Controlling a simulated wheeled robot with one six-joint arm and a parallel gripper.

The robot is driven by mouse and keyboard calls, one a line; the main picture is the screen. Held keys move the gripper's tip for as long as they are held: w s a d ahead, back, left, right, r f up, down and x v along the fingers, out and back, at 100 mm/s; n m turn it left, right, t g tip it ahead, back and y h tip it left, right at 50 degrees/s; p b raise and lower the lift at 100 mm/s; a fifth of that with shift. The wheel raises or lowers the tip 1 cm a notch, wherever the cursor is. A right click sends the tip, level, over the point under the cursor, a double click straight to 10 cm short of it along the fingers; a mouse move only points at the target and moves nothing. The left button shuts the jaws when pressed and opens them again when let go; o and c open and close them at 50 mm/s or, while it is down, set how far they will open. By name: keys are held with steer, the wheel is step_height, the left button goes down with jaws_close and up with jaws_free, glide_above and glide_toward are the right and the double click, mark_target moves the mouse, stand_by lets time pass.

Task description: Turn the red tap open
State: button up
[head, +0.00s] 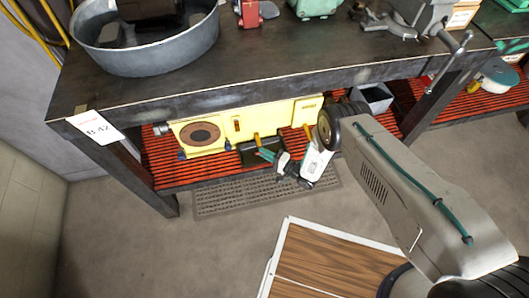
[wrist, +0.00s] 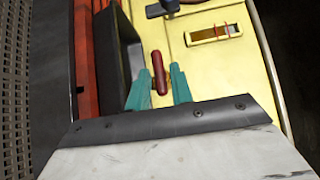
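The red tap handle (wrist: 159,72) shows in the wrist view as a short bar on the yellow panel (wrist: 205,65). My gripper (wrist: 160,78) has its two teal fingers on either side of this handle, with a narrow gap on each side, so it looks open around it. In the head view the yellow panel (head: 275,116) stands on the shelf under the workbench, and my gripper (head: 266,155) is at its front lower edge. I cannot make out the red handle clearly in the head view.
The dark workbench top (head: 270,55) overhangs the panel. The panel also carries a brown round disc (head: 200,133) and several small levers. A grey grating (head: 225,199) lies on the floor in front of the orange slatted shelf (head: 165,172). A wood-patterned board (head: 320,262) lies nearer.

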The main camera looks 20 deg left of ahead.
steer(key=shift+w+a, duration=0.1)
steer(key=shift+a, duration=0.3)
jaws_close()
